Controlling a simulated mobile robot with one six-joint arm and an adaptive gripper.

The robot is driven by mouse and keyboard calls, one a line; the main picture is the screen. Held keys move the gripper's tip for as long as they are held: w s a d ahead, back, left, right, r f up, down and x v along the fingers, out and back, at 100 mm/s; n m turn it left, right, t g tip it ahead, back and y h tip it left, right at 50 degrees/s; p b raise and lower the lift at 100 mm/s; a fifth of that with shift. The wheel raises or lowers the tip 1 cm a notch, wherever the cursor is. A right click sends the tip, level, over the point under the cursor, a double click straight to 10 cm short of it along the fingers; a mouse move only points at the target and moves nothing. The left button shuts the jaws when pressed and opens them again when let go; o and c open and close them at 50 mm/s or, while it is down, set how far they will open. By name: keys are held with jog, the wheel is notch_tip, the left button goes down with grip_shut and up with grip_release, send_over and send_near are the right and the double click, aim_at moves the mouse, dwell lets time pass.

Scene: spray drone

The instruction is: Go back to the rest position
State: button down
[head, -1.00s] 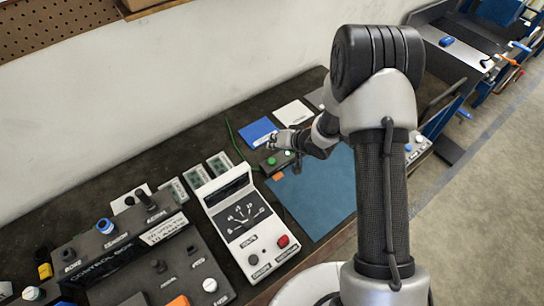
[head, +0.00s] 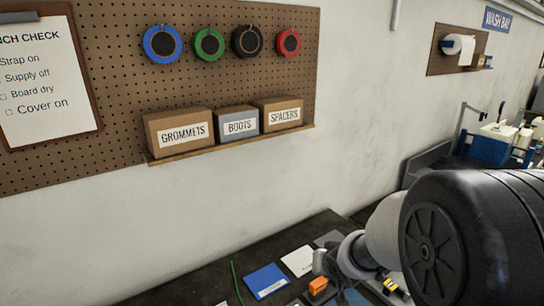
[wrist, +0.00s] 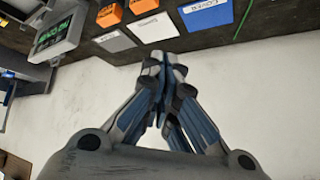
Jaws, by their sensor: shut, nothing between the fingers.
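My gripper (wrist: 164,66) is in the middle of the wrist view. Its fingers are together and empty, with bare pale wall behind them. In the head view my arm fills the lower right, and its dark shoulder housing hides part of the bench. The gripper's fingertips cannot be made out clearly there. In the wrist view the gripper is apart from the bench things along the top edge.
The dark bench (head: 190,290) holds a blue card (head: 267,281), a white card (head: 298,260) and an orange block (head: 318,285). A pegboard (head: 110,160) with a shelf of boxes (head: 240,124) hangs above. The wall in the middle is clear.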

jog(key=s+d+r+g+h+b, duration=0.15)
jog(key=s+r, duration=0.25)
jog(key=s, duration=0.6)
jog(key=s+d+r+g+h+b, duration=0.15)
jog(key=s+r, duration=0.35)
jog(key=s, duration=0.5)
jog(key=s+a+f+n+y+b, duration=0.1)
jog(key=s+a+y+b, duration=0.1)
jog(key=s, duration=1)
jog(key=shift+f, duration=0.25)
jog(key=shift+s, duration=0.1)
jog(key=shift+a, duration=0.2)
